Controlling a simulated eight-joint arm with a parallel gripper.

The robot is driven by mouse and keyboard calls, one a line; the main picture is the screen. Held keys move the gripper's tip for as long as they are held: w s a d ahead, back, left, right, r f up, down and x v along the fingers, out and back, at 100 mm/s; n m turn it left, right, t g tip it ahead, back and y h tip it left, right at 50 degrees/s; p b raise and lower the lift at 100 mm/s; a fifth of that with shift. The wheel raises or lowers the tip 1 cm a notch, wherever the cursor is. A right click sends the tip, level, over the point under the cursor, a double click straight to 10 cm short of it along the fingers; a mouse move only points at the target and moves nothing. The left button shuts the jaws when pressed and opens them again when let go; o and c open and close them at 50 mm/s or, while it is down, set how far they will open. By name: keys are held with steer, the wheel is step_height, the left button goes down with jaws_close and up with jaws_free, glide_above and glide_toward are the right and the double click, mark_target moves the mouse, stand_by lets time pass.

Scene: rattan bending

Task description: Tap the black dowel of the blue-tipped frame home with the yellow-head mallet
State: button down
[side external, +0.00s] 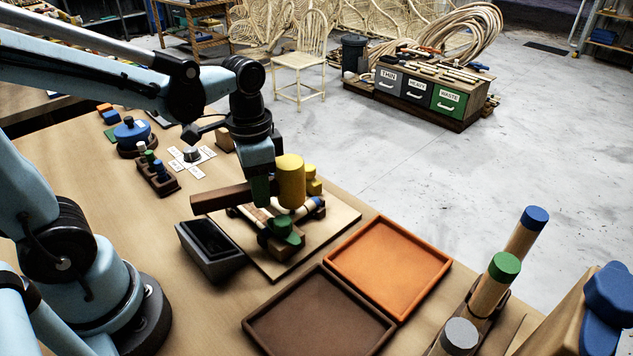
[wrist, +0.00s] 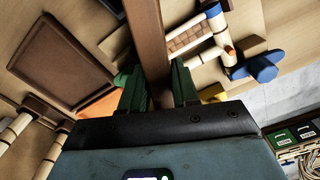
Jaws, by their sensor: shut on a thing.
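My gripper (side external: 261,190) is shut on the brown handle (side external: 220,198) of the mallet, whose yellow head (side external: 290,178) is held above the work board. In the wrist view the handle (wrist: 148,40) runs up between my green fingers (wrist: 157,88); only a little yellow shows beside them. The blue-tipped frame (wrist: 190,38), pale rods with a woven panel, lies to the right of the handle. Its blue tip (side external: 318,204) shows below the yellow head in the side view. A blue knob (wrist: 258,68) is beside it. I cannot make out the black dowel clearly.
A green-knobbed block (side external: 284,234) stands on the board (side external: 340,218). A dark open box (side external: 209,268) is at its left, an orange tray (side external: 428,249) and a brown tray (side external: 320,346) in front. Coloured-capped posts (side external: 504,267) rise at right.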

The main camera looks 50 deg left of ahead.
step_height(320, 180, down, 3)
steer(key=shift+f, duration=0.1)
steer(key=shift+r, duration=1.9)
steer(key=shift+r, duration=2.5)
